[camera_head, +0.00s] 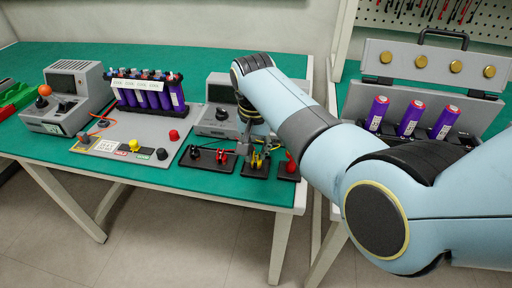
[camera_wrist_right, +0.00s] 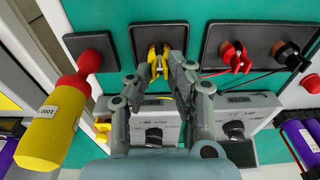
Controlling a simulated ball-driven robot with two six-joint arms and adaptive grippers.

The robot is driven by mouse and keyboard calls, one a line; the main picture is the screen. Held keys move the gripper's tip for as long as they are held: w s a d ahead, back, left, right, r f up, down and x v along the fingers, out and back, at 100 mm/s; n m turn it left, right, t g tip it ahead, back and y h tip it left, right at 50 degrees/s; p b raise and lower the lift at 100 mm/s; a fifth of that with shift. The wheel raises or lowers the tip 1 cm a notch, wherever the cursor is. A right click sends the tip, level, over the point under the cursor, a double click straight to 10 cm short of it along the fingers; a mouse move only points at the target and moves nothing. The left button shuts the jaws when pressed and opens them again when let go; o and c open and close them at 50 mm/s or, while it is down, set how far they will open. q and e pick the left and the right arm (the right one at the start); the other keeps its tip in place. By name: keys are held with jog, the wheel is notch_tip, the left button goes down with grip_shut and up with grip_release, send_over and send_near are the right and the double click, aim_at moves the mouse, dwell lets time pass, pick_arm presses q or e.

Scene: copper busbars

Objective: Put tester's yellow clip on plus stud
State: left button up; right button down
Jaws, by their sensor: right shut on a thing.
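The yellow clip (camera_head: 258,163) is on a dark holder pad (camera_head: 255,172) at the table's front edge. My right gripper (camera_head: 252,148) reaches down over it; in the wrist view the gripper (camera_wrist_right: 172,65) is shut on the yellow clip (camera_wrist_right: 157,60), which is still at its pad. A grey tester (camera_head: 213,118) with a dark screen stands behind, partly hidden by my arm. The grey panel (camera_head: 105,147) to the left carries a red knob (camera_head: 174,135), a yellow knob (camera_head: 134,145) and black knobs; I cannot read which stud is plus. My left gripper is not in view.
Red clips (camera_head: 221,156) and black clips (camera_head: 195,152) sit on a pad left of the gripper. A rack of purple cells (camera_head: 150,92) stands behind the panel.

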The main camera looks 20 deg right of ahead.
jog(key=shift+f, duration=0.3)
dwell(0.4)
jog(key=c, duration=1.1)
grip_release()
jog(key=shift+c, duration=0.2)
jog(key=shift+r, duration=0.1)
notch_tip(320, 180, up, 6)
jog(key=p, duration=0.6)
jog(key=shift+p, duration=0.35)
